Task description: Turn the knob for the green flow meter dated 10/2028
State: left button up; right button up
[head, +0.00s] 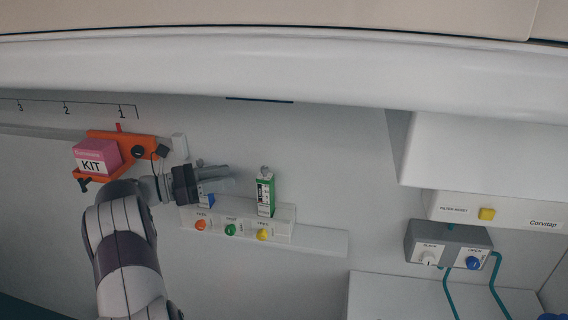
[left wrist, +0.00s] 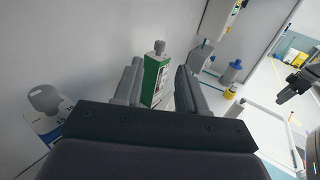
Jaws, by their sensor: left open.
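The green flow meter (head: 266,195), a green and white box with a grey knob (head: 264,170) on top, stands upright on a white wall ledge. A blue flow meter (head: 208,201) stands left of it, partly hidden by my left gripper (head: 228,177). That gripper is open, its fingers pointing right toward the green meter. In the left wrist view the green meter (left wrist: 153,82) and its knob (left wrist: 159,47) show between the fingers, apart from them; the blue meter (left wrist: 48,122) is at left. The dates are too small to read. A dark shape at the right edge may be my right gripper (left wrist: 294,88).
Orange, green and yellow round outlets (head: 230,229) line the ledge front (head: 318,240). An orange bracket (head: 130,145) with a pink KIT box (head: 96,155) is at left. A grey box (head: 449,248) with hoses and a white cabinet (head: 490,155) are at right.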

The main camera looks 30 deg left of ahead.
aim_at(265, 167)
pick_arm(q)
jog(key=p+x, duration=0.5)
jog(key=x, duration=0.6)
jog(key=shift+a, duration=0.1)
jog(key=shift+s, duration=0.1)
grip_shut()
